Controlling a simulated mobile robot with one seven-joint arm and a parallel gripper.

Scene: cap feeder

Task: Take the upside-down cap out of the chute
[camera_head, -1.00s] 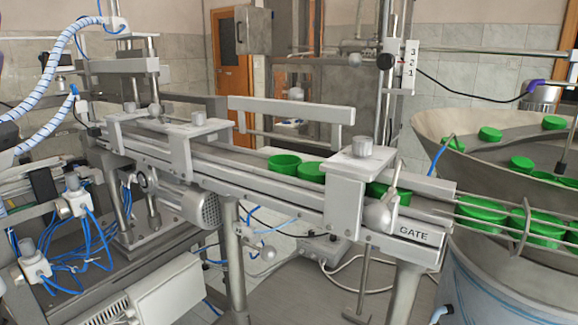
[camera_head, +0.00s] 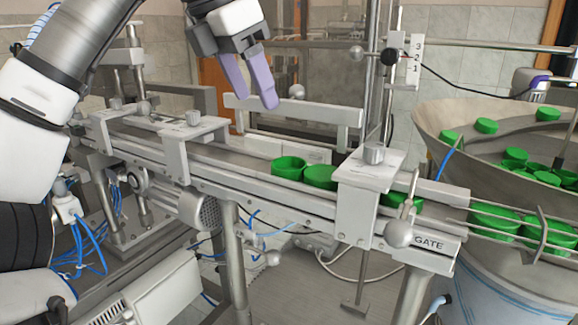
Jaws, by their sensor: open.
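The chute (camera_head: 235,157) is a long grey metal channel running from the left back to the right front. A green cap (camera_head: 289,170) lies in it left of the clamp block and seems to have its hollow side up. A second green cap (camera_head: 320,177) lies just to its right, its inside hard to make out. Another cap (camera_head: 402,200) shows partly behind the gate hardware. My gripper (camera_head: 254,103) has two lavender fingers, apart and empty, pointing down above and to the left of the caps.
Clamp blocks (camera_head: 373,165) and (camera_head: 192,135) straddle the chute on both sides of the caps. A pale rail (camera_head: 300,110) runs behind it. More green caps (camera_head: 494,218) sit on the wire rails at right, and a large bowl (camera_head: 440,120) holds several others. The space above the caps is clear.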

